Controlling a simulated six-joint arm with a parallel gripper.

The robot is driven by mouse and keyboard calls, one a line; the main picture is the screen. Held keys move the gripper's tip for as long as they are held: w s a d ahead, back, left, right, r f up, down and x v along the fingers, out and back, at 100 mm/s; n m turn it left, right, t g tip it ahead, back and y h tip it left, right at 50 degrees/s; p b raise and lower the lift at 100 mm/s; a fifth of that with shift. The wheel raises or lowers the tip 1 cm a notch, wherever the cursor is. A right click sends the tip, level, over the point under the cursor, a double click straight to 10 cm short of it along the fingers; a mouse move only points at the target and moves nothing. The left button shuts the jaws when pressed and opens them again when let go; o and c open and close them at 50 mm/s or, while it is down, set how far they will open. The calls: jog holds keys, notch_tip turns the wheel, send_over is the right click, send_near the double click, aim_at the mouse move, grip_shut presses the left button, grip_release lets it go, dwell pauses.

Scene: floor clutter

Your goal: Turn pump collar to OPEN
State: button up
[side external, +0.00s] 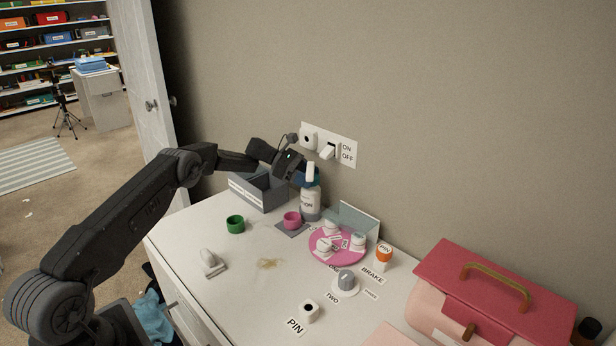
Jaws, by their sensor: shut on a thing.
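The pump bottle (311,206) stands upright on the white table near the wall, grey-white with a partly hidden label. Its blue collar (314,183) shows at the top, partly covered by my gripper. My gripper (307,177) reaches in from the left and is shut on the collar at the bottle's top. The fingers overlap the collar, so the exact contact and any OPEN mark on the collar cannot be made out.
A grey box (259,192) stands left of the bottle, and a pink cup (292,219) sits close in front. A pink round tray (322,255) with small white items is to the right. A wall switch plate (347,154) is just behind.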

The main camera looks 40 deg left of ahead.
jog(key=shift+w+r+m+g, duration=0.1)
jog(key=shift+m+g, duration=0.5)
jog(key=o, duration=1.3)
jog(key=shift+a, duration=0.1)
jog(key=r, duration=0.2)
jog(key=a+r, duration=0.1)
jog(key=r, duration=0.2)
jog(key=s+a+r, duration=0.1)
jog(key=r, duration=0.2)
jog(key=shift+s+a, duration=0.1)
jog(key=shift+a, duration=0.1)
jog(key=shift+h, duration=0.3)
